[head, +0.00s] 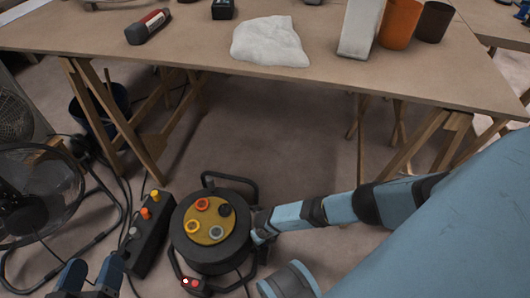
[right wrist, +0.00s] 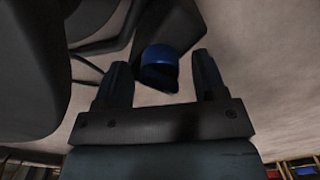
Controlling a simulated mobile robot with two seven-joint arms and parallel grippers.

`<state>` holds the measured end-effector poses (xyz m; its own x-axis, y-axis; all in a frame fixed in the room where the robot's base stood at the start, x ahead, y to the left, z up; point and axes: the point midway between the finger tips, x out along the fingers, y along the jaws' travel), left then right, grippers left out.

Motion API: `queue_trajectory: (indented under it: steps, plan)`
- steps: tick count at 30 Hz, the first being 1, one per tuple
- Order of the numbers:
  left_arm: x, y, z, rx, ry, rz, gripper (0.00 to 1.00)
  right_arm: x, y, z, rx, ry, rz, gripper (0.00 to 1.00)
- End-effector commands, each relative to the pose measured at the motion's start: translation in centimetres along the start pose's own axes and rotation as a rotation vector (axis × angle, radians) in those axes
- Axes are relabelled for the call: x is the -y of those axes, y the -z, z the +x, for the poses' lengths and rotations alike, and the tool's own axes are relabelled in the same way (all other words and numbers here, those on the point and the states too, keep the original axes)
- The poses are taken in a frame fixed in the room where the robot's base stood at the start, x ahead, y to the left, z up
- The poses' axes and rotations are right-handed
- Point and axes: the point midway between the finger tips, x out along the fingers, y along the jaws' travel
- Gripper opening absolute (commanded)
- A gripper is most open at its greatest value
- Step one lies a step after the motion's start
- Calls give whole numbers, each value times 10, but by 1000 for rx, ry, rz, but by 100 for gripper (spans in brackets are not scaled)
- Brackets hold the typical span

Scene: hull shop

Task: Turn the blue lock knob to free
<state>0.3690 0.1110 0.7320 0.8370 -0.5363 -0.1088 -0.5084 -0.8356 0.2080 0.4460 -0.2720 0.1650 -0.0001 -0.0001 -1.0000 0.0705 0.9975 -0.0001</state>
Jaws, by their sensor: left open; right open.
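The blue lock knob (right wrist: 160,70) shows in the right wrist view, a dark blue rounded cap on a dark part, between and just past the fingertips of my right gripper (right wrist: 160,62). The fingers are apart, with a gap on either side of the knob; whether it lies deeper than the tips I cannot tell. In the head view my right arm reaches the cable reel (head: 185,247), its gripper hidden there; I cannot make out the knob. My left gripper (head: 95,268) is open and empty at the bottom left.
A dark box with coloured knobs (head: 148,235) stands left of the reel, and a fan (head: 30,200) further left. Cables cross the floor. A small box with a red button (head: 193,284) sits before the reel.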

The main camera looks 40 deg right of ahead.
Motion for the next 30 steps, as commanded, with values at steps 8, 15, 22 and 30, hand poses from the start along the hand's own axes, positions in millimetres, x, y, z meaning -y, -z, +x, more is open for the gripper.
queue_trajectory:
  steps: [8, 15, 22, 30]
  plan:
    - [0, 0, 0, -1, 0, 0, 64, 0, 0, 0, 0, 0, 0, 28]
    - [0, 0, 0, 0, 0, 1, 64, 0, 0, 0, 0, 0, -5, 15]
    - [0, 0, 0, -1, 0, 1, 64, 0, 0, 0, 0, 0, -72, 15]
    - [0, 2, 0, -5, 1, 1, 64, 0, -1, -1, 2, 0, -267, 15]
